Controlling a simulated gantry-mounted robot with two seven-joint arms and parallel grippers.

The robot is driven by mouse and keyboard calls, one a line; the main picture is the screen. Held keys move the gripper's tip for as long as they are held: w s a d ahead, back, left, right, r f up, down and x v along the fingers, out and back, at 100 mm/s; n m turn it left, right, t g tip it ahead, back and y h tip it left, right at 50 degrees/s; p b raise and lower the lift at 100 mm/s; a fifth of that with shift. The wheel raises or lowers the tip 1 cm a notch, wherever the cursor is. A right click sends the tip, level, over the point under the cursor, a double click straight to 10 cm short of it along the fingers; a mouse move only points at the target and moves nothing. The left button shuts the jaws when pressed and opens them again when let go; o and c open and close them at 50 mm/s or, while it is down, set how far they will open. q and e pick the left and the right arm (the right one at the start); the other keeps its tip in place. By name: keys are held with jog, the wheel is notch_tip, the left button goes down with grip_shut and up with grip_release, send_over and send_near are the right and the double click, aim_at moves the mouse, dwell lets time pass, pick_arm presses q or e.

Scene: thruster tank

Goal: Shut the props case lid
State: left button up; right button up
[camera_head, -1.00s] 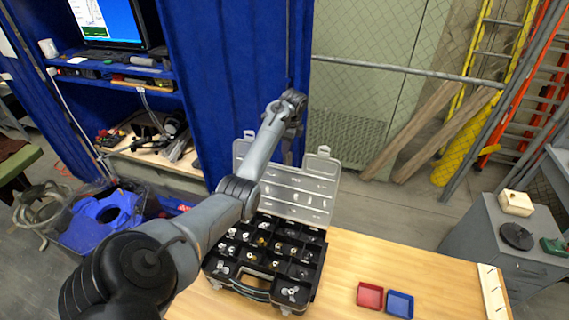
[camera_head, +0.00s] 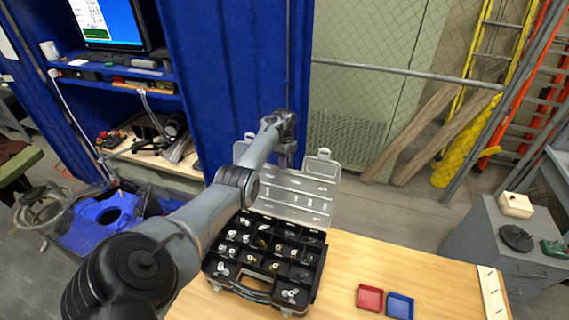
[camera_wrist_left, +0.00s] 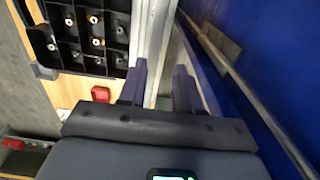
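The props case (camera_head: 265,262) is black, sits on the wooden table and has small parts in its compartments. Its clear grey lid (camera_head: 300,195) stands raised at the back, tilted away from the case. In the left wrist view the case (camera_wrist_left: 84,50) is at the upper left and the lid (camera_wrist_left: 154,40) shows nearly edge-on. My left gripper (camera_head: 286,160) is at the lid's upper edge, with the arm crossing over the case's left side. In the wrist view its two fingers (camera_wrist_left: 160,88) are apart, with the lid's edge in line between them; contact cannot be told. My right gripper is not in view.
A red tray (camera_head: 369,297) and a blue tray (camera_head: 400,305) lie on the table (camera_head: 345,262) right of the case. A blue curtain (camera_head: 235,80) hangs behind the lid. A grey cabinet (camera_head: 490,235) stands at the right. The table between the case and trays is clear.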

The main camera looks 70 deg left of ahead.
pick_arm(q)
jog(key=shift+f, duration=0.75)
grip_shut()
dwell(1.0)
